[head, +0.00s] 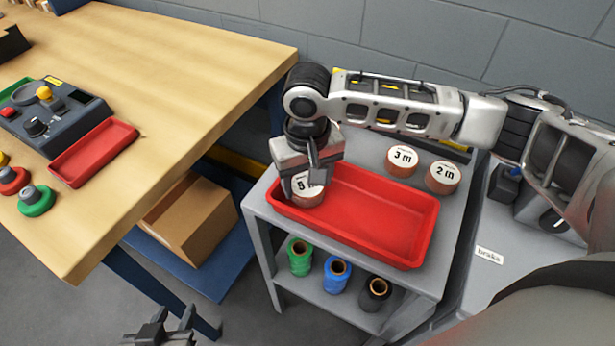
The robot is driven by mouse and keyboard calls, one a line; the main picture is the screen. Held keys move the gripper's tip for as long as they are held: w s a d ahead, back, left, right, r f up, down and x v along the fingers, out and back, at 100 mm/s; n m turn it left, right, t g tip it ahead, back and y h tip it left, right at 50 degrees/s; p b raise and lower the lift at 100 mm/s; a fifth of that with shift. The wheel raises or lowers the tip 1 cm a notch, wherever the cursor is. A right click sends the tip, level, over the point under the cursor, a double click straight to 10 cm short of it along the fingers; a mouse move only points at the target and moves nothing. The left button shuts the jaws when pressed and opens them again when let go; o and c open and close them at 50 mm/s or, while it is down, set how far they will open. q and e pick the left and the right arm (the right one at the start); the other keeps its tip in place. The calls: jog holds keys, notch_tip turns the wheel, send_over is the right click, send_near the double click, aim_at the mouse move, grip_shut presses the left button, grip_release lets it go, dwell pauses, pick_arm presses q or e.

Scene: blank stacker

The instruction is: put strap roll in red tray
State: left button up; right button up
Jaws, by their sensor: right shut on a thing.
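My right gripper (307,182) points down and is shut on a strap roll (304,196), a brown roll with a white top label partly hidden by the fingers. The held roll is at the left end of the large red tray (400,258) on the grey cart; I cannot tell whether it touches the tray floor. Two more strap rolls, marked 3 m (402,161) and 2 m (443,177), stand on the cart top behind the tray. My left gripper (172,322) is at the bottom edge, empty, its fingers apart.
The cart's lower shelf holds green (299,257), blue (336,275) and black (374,294) spools. A wooden bench (190,70) at left carries a control box (50,118), a smaller red tray (94,153) and buttons. A cardboard box (188,220) sits low between bench and cart.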

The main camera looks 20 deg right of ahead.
pick_arm(q)
jog(key=shift+r, duration=0.1)
pick_arm(e)
jog(key=shift+f, duration=0.1)
pick_arm(q)
jog(key=shift+d, duration=0.1)
pick_arm(e)
jog(key=o, duration=0.7)
jog(key=shift+o, duration=0.2)
pick_arm(q)
jog(key=shift+a+p, duration=0.2)
jog(key=shift+p, duration=0.25)
pick_arm(e)
notch_tip(320, 180, up, 12)
jog(key=shift+r, duration=0.2)
pick_arm(q)
jog(key=shift+r, duration=0.1)
pick_arm(e)
jog(key=shift+s+f, duration=0.1)
